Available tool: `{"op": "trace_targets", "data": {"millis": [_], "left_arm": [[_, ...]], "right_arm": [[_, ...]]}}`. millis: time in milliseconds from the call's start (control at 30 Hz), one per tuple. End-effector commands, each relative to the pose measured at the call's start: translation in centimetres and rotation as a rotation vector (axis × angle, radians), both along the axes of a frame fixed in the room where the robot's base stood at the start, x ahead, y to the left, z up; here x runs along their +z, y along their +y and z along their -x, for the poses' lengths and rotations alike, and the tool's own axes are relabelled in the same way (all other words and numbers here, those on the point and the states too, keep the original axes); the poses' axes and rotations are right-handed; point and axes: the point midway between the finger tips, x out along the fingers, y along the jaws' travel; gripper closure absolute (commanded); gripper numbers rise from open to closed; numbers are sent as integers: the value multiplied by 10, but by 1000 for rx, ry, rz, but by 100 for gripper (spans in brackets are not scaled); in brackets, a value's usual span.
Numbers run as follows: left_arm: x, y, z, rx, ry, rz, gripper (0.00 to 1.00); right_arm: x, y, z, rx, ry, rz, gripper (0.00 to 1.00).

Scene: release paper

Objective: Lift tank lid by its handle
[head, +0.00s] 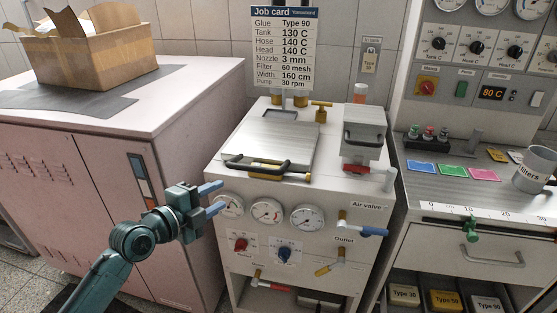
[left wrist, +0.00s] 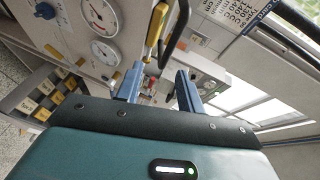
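The tank lid (head: 273,137) is a flat grey metal plate, lying shut on top of the white glue machine. Its black bar handle (head: 257,166) runs along the front edge, beside yellow-brown fittings. My left gripper (head: 222,195) is open and empty, in front of the machine, left of and below the handle, with its blue fingers pointing right. In the left wrist view the open fingers (left wrist: 160,88) show with nothing between them. A black loop, seemingly the handle (left wrist: 166,50), and a yellow part (left wrist: 155,30) appear beyond them. My right gripper is out of view.
Pressure gauges (head: 267,211) and knobs line the machine's front near the gripper. A smaller grey box with a handle (head: 363,138) stands right of the lid. A job card (head: 283,48) stands behind. A cardboard box (head: 92,55) sits on the pink cabinet at left.

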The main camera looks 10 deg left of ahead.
Motion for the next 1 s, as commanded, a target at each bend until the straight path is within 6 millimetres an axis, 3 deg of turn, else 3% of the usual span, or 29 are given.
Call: {"op": "trace_targets", "data": {"millis": [100, 200, 367, 700, 1000], "left_arm": [[15, 4, -7, -22, -48, -55, 62], [17, 3, -13, -25, -58, -66, 62], [14, -9, -34, -27, -56, -61, 62], [0, -37, -95, -26, -56, -61, 62], [-7, -49, -122, -27, -55, -64, 62]], "right_arm": [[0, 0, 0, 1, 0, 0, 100], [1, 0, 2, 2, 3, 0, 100], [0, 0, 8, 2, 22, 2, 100], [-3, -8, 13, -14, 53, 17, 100], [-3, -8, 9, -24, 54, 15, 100]]}}
